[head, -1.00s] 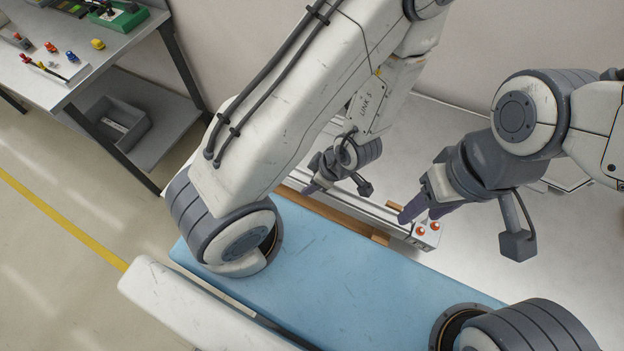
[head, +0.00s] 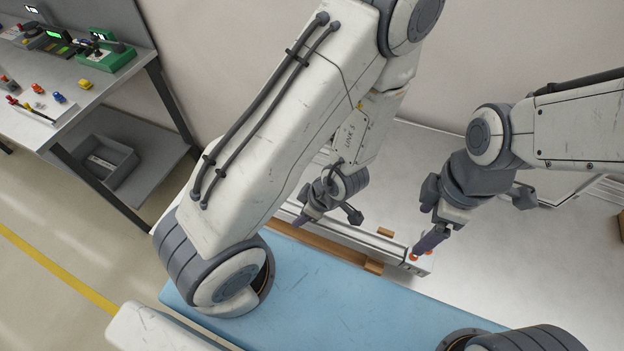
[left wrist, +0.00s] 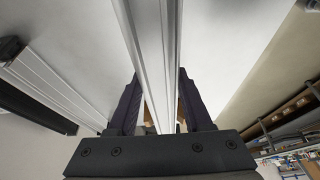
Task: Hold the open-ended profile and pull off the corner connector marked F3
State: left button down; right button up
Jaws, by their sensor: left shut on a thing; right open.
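The silver aluminium profile (head: 345,237) lies along the far side of the blue surface; it also runs between the fingers in the left wrist view (left wrist: 152,50). My left gripper (head: 300,220) is shut on the profile, one finger on each side (left wrist: 158,95). The light corner connector (head: 420,267) with orange dots sits at the profile's right end. No F3 mark is readable. My right gripper (head: 420,247) is open and points down over the connector's end. Its fingers partly cover the connector, and I cannot tell whether they touch it.
Wooden blocks (head: 374,268) lie along the profile. The blue surface (head: 330,290) in front is bare. A workbench (head: 95,85) with small coloured parts stands at the far left. Another profile (left wrist: 55,85) lies left in the left wrist view.

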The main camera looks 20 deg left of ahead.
jog(key=w+d+f+n, duration=0.55)
jog(key=f+n, duration=0.25)
jog(key=n, duration=0.9)
jog(key=shift+h, duration=0.3)
jog(key=shift+s+f, duration=0.1)
jog(key=shift+f, duration=6)
grip_shut()
jog(key=shift+r, duration=0.1)
